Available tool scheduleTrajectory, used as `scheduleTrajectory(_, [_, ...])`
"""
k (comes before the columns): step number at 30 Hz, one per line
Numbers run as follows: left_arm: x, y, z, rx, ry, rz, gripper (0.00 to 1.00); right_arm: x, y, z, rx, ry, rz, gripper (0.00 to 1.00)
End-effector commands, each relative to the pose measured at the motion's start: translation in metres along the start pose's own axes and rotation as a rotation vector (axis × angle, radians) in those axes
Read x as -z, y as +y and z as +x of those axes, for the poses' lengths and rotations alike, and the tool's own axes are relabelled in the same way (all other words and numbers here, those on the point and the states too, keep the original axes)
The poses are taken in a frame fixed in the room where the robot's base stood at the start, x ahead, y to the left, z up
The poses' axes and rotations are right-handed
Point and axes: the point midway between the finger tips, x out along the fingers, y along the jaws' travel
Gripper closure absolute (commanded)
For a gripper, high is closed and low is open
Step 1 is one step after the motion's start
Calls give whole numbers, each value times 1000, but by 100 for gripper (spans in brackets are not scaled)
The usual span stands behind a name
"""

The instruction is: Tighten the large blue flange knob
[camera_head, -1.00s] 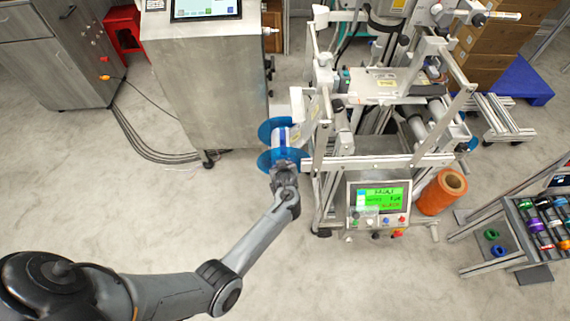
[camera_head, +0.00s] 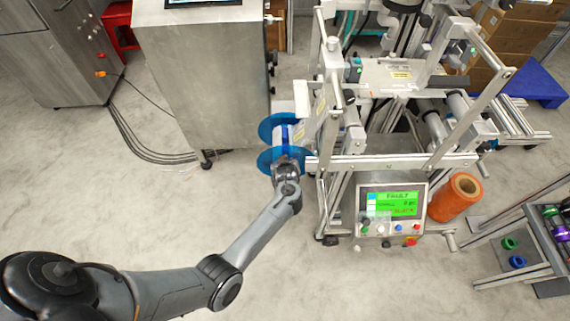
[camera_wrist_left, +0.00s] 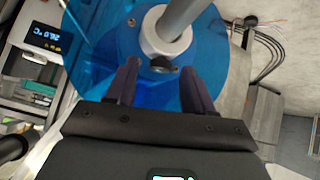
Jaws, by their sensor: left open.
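The large blue flange is a translucent blue disc (camera_head: 270,163) on the left side of the machine, paired with another blue disc (camera_head: 272,126) behind it. In the left wrist view the blue flange (camera_wrist_left: 100,40) fills the upper middle, with a silver collar (camera_wrist_left: 158,40) around a grey shaft. A small dark knob (camera_wrist_left: 160,70) sticks out of the collar's lower side. My left gripper (camera_wrist_left: 160,72) is open, with its two fingers on either side of the knob and gaps visible between. In the head view my left gripper (camera_head: 287,172) is at the front disc. My right gripper is not in view.
The machine's control panel (camera_head: 391,207) shows a green FAULT screen. An orange roll (camera_head: 455,197) stands to its right. A steel cabinet (camera_head: 205,80) stands behind the flanges. A cart (camera_head: 530,250) with coloured rings is at the far right. The front floor is open.

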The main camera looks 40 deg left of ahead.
Motion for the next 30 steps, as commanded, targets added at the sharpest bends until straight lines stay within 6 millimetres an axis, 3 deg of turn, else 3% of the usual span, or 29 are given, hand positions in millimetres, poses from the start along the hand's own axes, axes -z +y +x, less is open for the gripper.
scheduleTrajectory(3, [0, 0, 0, 0, 0, 0, 47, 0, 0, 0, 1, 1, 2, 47])
scheduleTrajectory(14, [0, 0, 0, 0, 0, 0, 100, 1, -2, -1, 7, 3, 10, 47])
scheduleTrajectory(22, [1, -2, -1, -21, 0, 22, 100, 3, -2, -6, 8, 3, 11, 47])
scheduleTrajectory(30, [3, -6, -2, -125, 0, 123, 100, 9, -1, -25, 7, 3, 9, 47])
